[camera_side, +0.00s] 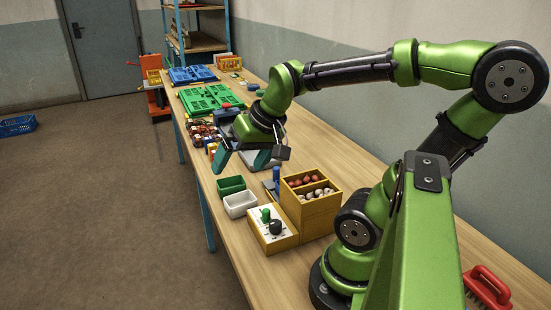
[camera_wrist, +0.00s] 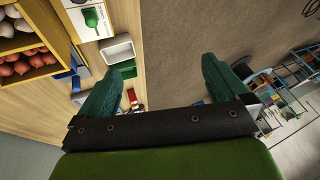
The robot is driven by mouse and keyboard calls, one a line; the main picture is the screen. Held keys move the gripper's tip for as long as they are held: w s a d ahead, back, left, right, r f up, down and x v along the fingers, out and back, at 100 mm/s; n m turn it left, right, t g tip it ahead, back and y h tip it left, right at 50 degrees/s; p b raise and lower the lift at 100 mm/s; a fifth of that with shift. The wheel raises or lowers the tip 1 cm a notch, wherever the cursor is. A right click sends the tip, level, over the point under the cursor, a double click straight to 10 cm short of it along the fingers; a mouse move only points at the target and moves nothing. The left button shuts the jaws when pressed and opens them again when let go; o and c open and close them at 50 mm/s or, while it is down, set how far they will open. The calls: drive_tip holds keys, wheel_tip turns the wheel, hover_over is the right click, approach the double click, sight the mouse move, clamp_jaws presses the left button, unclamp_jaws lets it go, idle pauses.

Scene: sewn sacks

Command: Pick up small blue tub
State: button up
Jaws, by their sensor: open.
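My gripper (camera_side: 242,158) is open above the table, its two teal fingers spread apart with nothing between them. In the wrist view my gripper (camera_wrist: 167,66) points past the table edge toward the floor. A small green tub (camera_side: 231,185) and a small white tub (camera_side: 240,205) stand below and in front of it in the side view. The white tub also shows in the wrist view (camera_wrist: 118,48), beside the left finger. A small blue object (camera_side: 276,176) stands near the wooden box; I cannot tell whether it is the blue tub. Blue also shows there in the wrist view (camera_wrist: 68,71).
A wooden box (camera_side: 318,213) with red and pale round items stands right of the tubs, beside a panel with green and black knobs (camera_side: 271,234). Green (camera_side: 210,97) and blue (camera_side: 192,74) cases lie farther back. A blue crate (camera_side: 17,126) is on the floor.

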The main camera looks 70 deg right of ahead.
drive_tip(key=a+n, duration=0.1)
drive_tip(key=a, duration=0.1)
drive_tip(key=s+a+r+n+t+y, duration=0.1)
drive_tip(key=a, duration=0.2)
drive_tip(key=s+a+r+n, duration=0.1)
drive_tip(key=a, duration=0.2)
drive_tip(key=shift+s+t+y, duration=0.2)
drive_tip(key=shift+t+y, duration=0.1)
drive_tip(key=shift+y, duration=0.1)
drive_tip(key=shift+c, duration=0.6)
drive_tip(key=shift+d, duration=0.1)
drive_tip(key=s+d+f+m+g+h, duration=0.1)
drive_tip(key=d+f+m+g+h, duration=0.15)
drive_tip(key=d, duration=1.15)
drive_tip(key=s+d+f+m+g+h, duration=0.1)
drive_tip(key=s+d+f+m+g, duration=0.2)
drive_tip(key=d, duration=1)
drive_tip(key=shift+n+g+y, duration=0.25)
drive_tip(key=shift+g, duration=0.1)
drive_tip(key=f, duration=0.3)
drive_tip(key=w+f, duration=0.1)
drive_tip(key=f, duration=0.3)
drive_tip(key=w+d+f, duration=0.1)
drive_tip(key=f, duration=0.3)
drive_tip(key=shift+f, duration=0.2)
drive_tip(key=f, duration=0.5)
drive_tip(key=shift+w+d, duration=0.2)
drive_tip(key=shift+d, duration=0.2)
drive_tip(key=c, duration=1.1)
drive_tip(key=shift+c, duration=0.2)
